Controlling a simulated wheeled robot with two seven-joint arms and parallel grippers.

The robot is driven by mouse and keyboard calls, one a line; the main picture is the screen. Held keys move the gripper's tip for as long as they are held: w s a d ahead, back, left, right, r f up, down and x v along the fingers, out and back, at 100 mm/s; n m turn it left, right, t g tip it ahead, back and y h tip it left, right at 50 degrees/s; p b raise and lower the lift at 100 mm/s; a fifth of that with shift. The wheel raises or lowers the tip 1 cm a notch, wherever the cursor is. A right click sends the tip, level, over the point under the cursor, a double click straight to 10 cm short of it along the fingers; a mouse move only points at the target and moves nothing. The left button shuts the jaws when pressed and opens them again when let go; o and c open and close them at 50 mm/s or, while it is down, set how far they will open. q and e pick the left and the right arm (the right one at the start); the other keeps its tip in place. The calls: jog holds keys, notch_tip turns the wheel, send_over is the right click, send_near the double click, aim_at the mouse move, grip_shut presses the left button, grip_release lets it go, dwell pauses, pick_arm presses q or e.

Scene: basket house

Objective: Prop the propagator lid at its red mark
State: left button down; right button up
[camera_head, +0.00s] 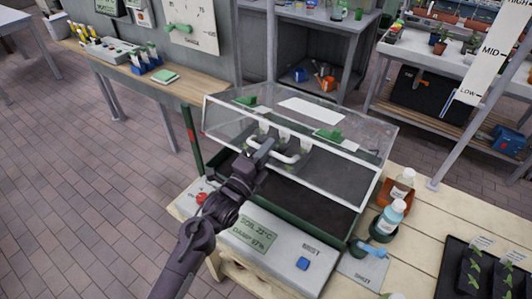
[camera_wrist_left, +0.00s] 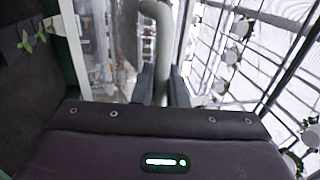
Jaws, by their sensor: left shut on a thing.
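The propagator lid (camera_head: 345,178) is a clear cover with a white-edged frame. It is tilted up, and its front edge stands above the dark soil bed (camera_head: 310,193) of the green propagator base. My left gripper (camera_head: 266,150) is shut on the white lid handle (camera_head: 288,157). In the left wrist view the handle (camera_wrist_left: 163,45) runs up between the fingers (camera_wrist_left: 161,86). A dark green upright post (camera_head: 195,150) with a red mark (camera_head: 190,134) stands at the base's left side. Whether the lid edge touches the post is unclear. My right gripper is out of view.
A control panel (camera_head: 255,232) with a display, red button and blue button fronts the propagator. Bottles (camera_head: 390,216) in holders stand close on the right. A black seedling tray (camera_head: 458,270) is farther right. The wooden bench top (camera_head: 428,215) between them is partly clear.

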pick_arm(q)
jog(key=c, duration=1.5)
grip_release()
jog(key=shift+s+a, duration=0.1)
jog(key=shift+c, duration=0.2)
jog(key=shift+f, duration=0.1)
jog(key=b+v, duration=0.3)
jog(key=v, duration=0.4)
jog(key=shift+s+a, duration=0.25)
jog(key=shift+s, duration=0.05)
